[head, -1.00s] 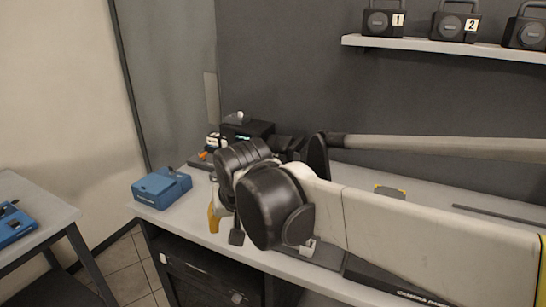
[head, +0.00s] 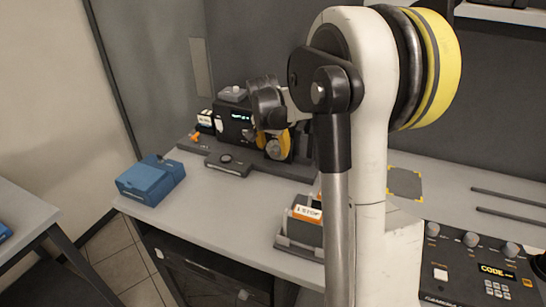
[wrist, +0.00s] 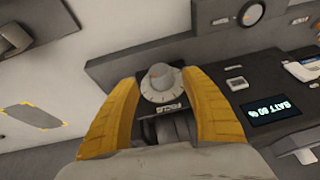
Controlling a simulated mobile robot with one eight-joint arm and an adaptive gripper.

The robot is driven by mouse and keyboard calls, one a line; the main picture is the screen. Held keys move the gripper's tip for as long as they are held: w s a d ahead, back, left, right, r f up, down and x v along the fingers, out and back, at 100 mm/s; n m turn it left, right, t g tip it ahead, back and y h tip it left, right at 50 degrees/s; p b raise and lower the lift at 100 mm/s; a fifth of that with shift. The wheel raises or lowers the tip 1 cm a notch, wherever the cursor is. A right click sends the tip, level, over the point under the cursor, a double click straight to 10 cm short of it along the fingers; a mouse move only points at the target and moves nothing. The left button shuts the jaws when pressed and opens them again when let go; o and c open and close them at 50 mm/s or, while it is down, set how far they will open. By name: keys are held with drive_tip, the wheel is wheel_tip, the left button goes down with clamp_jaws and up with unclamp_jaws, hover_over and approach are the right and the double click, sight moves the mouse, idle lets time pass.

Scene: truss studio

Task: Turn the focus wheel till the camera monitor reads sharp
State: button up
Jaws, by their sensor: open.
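The focus wheel (wrist: 161,82) is a grey knob on a round, marked dial, with a FOCUS label below it in the wrist view. My gripper (wrist: 161,76) is open, with one yellow finger on each side of the wheel; I cannot tell whether they touch it. In the head view my gripper (head: 270,140) is at the right side of the black camera (head: 228,122), partly hidden by my arm.
A blue case (head: 150,180) sits at the table's left end. A dark base with a small round control (head: 228,160) lies before the camera. A card holder (head: 300,228) and a control panel (head: 478,265) stand at the right. The tabletop between the case and holder is clear.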

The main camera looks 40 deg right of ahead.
sight(274, 151)
drive_tip(key=b+x, duration=0.1)
drive_tip(key=x, duration=0.3)
drive_tip(key=shift+f, duration=0.1)
drive_tip(key=c, duration=1.2)
